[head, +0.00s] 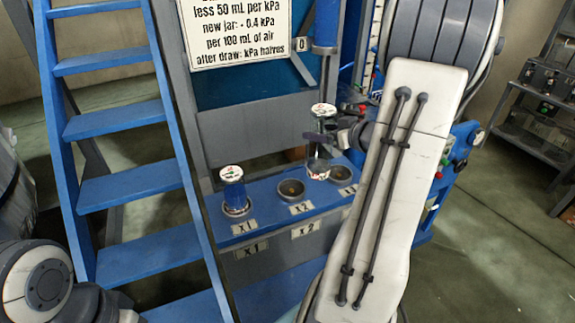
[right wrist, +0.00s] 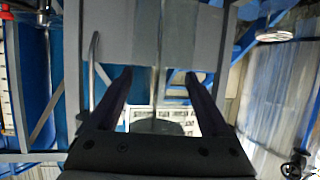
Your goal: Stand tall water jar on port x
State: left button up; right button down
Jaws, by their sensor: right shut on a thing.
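A tall clear jar (head: 322,126) with a round white-and-red top is upright above the blue shelf, behind and between ports x2 (head: 291,189) and x3 (head: 341,174). My right gripper (head: 320,139) is shut around its side. The gripper hides part of it, and I cannot tell whether its base touches the shelf. In the right wrist view the gripper's two fingers (right wrist: 160,85) stand apart with a see-through grey shape between them. My left gripper is out of view.
The blue shelf (head: 270,219) carries labels for its ports; x2 looks empty. Blue stairs (head: 125,187) stand at left. A printed sign (head: 238,30) hangs above the shelf. A vertical blue tube (head: 326,25) rises behind the held jar. A dark rack (head: 545,110) stands at right.

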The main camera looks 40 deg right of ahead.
jog(key=w+a+f, duration=0.4)
jog(key=w+f, duration=0.2)
jog(key=f, duration=0.3)
jog(key=shift+w+a+f+b, duration=0.3)
jog(key=shift+w+b, duration=0.05)
jog(key=shift+b, duration=0.1)
grip_release()
jog(key=shift+f, duration=0.15)
jog(key=v, duration=1.2)
jog(key=shift+r, duration=0.2)
jog(key=shift+w+a, duration=0.1)
